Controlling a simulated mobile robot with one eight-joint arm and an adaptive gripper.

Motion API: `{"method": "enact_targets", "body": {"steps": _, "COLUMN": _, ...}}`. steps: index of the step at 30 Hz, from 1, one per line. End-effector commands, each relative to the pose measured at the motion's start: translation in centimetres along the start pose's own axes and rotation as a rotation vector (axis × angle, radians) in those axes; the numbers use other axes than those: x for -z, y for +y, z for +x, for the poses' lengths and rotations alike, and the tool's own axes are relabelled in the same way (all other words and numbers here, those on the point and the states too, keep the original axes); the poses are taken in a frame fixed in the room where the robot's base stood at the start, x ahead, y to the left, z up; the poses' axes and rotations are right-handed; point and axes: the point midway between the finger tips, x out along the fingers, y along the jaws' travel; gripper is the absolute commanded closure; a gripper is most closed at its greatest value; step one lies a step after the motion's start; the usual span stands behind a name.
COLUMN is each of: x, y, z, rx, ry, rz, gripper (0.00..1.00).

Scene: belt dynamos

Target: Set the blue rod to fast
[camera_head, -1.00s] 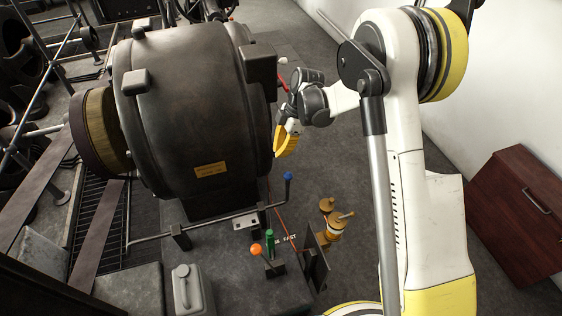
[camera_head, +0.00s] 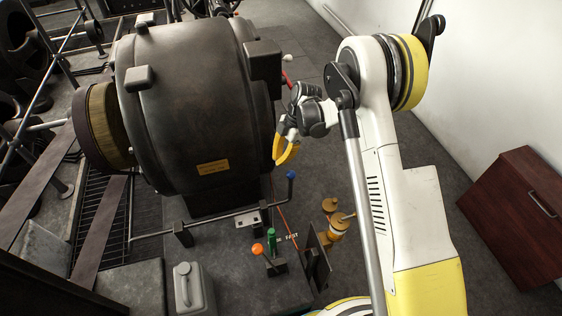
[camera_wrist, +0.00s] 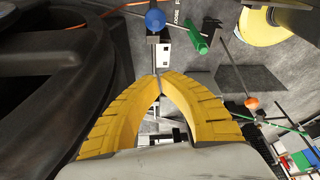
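The blue-knobbed rod stands upright beside the dynamo's front right corner, its blue knob (camera_head: 291,174) on top. A long dark bar (camera_head: 215,220) runs left from its foot. In the wrist view the blue knob (camera_wrist: 155,19) is at top centre, beyond my fingertips. A "FAST" label (camera_head: 291,237) is on the floor plate by the green handle (camera_head: 271,238); the wrist view's lettering is too small to read surely. My gripper (camera_head: 280,160) is above and behind the knob, apart from it. Its yellow fingers meet at the tips (camera_wrist: 159,76), empty.
The big dark dynamo (camera_head: 195,105) stands close left of my gripper. Brass fittings (camera_head: 333,220) stand right of the rod. The floor to the right is open up to a brown cabinet (camera_head: 515,210).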

Motion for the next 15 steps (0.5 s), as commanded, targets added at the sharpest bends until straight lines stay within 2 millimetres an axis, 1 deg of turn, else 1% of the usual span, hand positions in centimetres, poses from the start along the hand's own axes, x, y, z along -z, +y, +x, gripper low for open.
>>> {"method": "enact_targets", "body": {"steps": 1, "x": -0.1, "y": 0.0, "z": 1.0, "rx": 0.0, "ry": 0.0, "rz": -0.001, "gripper": 1.0}}
{"method": "enact_targets", "body": {"steps": 5, "x": -0.1, "y": 0.0, "z": 3.4, "rx": 0.0, "ry": 0.0, "rz": -0.001, "gripper": 1.0}}
{"method": "enact_targets", "body": {"steps": 13, "x": -0.1, "y": 0.0, "z": 9.3, "rx": 0.0, "ry": 0.0, "rz": -0.001, "gripper": 1.0}}
{"method": "enact_targets", "body": {"steps": 15, "x": -1.9, "y": 0.0, "z": 8.5, "rx": -0.002, "ry": 0.0, "rz": 0.004, "gripper": 1.0}}
